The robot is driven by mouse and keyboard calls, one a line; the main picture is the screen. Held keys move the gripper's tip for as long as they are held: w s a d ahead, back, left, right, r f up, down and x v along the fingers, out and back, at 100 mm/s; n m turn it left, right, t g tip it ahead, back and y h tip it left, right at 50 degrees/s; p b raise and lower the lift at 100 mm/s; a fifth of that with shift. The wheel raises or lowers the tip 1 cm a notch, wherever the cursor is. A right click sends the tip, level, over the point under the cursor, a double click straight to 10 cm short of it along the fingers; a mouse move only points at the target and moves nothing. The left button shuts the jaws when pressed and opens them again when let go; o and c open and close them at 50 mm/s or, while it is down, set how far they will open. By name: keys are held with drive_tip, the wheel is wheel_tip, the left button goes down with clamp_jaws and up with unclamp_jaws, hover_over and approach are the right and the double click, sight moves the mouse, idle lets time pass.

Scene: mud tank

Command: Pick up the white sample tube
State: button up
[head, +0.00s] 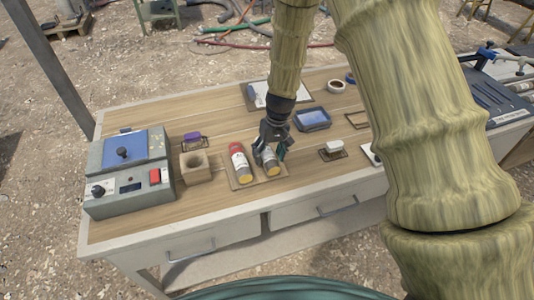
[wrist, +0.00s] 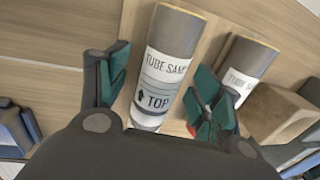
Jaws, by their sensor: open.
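The sample tube under my gripper is a grey cylinder with a yellow end and a white label (head: 271,167). It lies on a thin wooden board on the bench. In the wrist view the tube (wrist: 165,75) shows its "TUBE SAM…" and "TOP" label, with a pale end close to my palm. My gripper (head: 270,151) is open, pointing down over it. In the wrist view my green-padded fingers (wrist: 163,92) stand on either side of the tube, with a gap visible on the left. A similar red-capped tube (head: 239,163) lies to its left, and my right finger partly hides it in the wrist view.
A wooden block with a hole (head: 194,167) and a grey control box (head: 126,180) stand to the left. A blue tray (head: 313,119) lies behind right, and a white-topped item (head: 333,147) lies right. The bench front (head: 225,238) has drawers.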

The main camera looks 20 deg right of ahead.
drive_tip(key=shift+f, duration=0.1)
drive_tip(key=c, duration=1.5)
drive_tip(key=shift+o, duration=0.2)
